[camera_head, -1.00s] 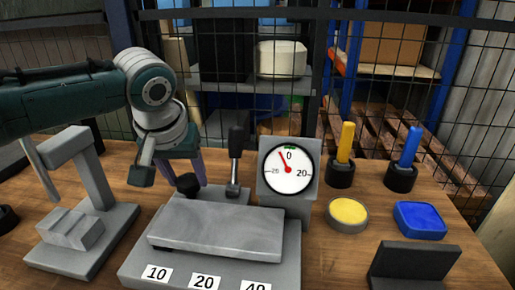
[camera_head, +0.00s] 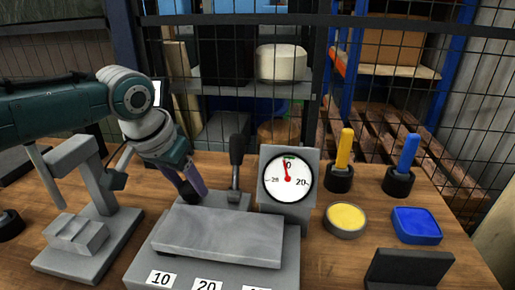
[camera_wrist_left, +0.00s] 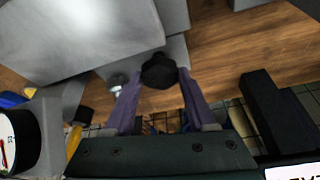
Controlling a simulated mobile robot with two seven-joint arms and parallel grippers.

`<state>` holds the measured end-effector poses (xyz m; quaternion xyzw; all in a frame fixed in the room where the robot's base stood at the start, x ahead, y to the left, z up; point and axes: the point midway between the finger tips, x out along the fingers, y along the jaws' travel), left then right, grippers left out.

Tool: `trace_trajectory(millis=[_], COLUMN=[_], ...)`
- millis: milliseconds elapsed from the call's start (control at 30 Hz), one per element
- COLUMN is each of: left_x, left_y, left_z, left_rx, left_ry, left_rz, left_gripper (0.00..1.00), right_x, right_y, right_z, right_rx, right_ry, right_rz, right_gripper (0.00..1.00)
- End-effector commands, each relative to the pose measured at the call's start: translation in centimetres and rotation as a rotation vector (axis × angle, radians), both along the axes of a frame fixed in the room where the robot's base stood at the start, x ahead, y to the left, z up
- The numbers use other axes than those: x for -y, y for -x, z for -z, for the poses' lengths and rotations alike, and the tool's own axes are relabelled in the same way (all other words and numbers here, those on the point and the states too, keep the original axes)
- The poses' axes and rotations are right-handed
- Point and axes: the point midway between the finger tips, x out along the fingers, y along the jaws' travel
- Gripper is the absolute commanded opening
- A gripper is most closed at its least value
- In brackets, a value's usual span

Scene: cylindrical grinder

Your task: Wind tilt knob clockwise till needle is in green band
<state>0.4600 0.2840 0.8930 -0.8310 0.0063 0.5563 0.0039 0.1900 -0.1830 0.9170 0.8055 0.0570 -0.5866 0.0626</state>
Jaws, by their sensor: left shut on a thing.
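The black tilt knob (camera_wrist_left: 160,70) is at the back left corner of the grey grinder table (camera_head: 218,238). My left gripper (camera_head: 192,190) reaches down to it, arm tilted, and its purple fingers (camera_wrist_left: 160,78) sit on either side of the knob, shut on it. In the head view the fingers partly hide the knob. The round white gauge (camera_head: 288,184) stands to the right; its red needle (camera_head: 286,171) points up, slightly left of 0. A small green band (camera_head: 289,157) is at the dial top. The needle tip is close to the band's left end; I cannot tell if it is inside.
A black-handled lever (camera_head: 236,165) stands between knob and gauge. A grey stand (camera_head: 90,195) is left of the table. Yellow and blue handles (camera_head: 345,155) (camera_head: 406,162), a yellow tin (camera_head: 345,218) and a blue box (camera_head: 416,224) are on the right.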

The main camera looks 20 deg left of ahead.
Motion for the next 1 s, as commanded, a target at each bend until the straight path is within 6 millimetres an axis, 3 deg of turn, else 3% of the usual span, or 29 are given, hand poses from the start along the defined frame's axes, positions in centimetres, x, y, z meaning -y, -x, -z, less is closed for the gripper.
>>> trace_trajectory(millis=[367, 400, 633, 1000], left_x=[-0.04, -0.03, -0.02, -0.02], left_y=[-0.02, -0.02, -0.01, 0.21], left_z=[0.04, 0.04, 0.03, -0.85], left_rx=[0.002, 0.002, 0.001, 0.003], left_ry=[-0.001, -0.001, -0.001, 0.001], left_rz=[0.029, 0.029, 0.028, 0.027], left_gripper=[0.01, 0.61, 0.86, 0.86], right_x=[0.0, 0.0, 0.0, 0.0], right_y=[-0.01, -0.01, -0.02, -0.02], right_z=[0.0, 0.0, -0.02, -0.57], right_rx=[0.0, 0.0, 0.001, 0.001], right_ry=[0.0, 0.0, 0.0, 0.0], right_rz=[0.0, 0.0, 0.0, 0.0], right_gripper=[0.0, 0.0, 0.0, 0.0])
